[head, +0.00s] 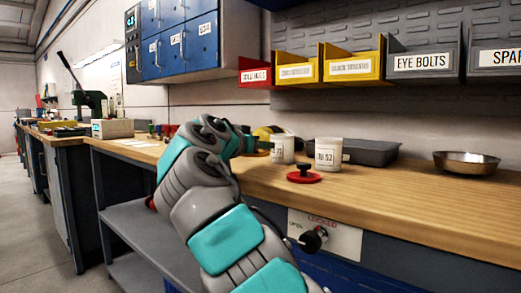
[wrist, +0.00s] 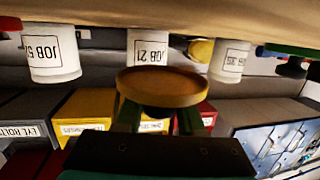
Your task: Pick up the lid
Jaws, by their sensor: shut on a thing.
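My gripper (wrist: 163,112) is shut on the dark knob of a round tan lid (wrist: 160,84). The wrist view is upside down, with the bench at its top. The lid's disc shows past the green fingers and hides part of the JOB 21 cup (wrist: 147,48). The lid looks clear of the bench top, but the exact gap cannot be told. In the head view my gripper (head: 248,143) is over the bench beside the white cups, and my arm hides most of the lid. A separate red lid with a black knob (head: 304,177) lies on the bench.
The JOB 52 cup (head: 328,155) and another white cup (head: 283,150) stand close by. A dark tray (head: 370,152) and a metal bowl (head: 466,162) are farther right. Yellow bins (head: 350,68) and blue cabinets (head: 180,45) hang above. The bench front right is clear.

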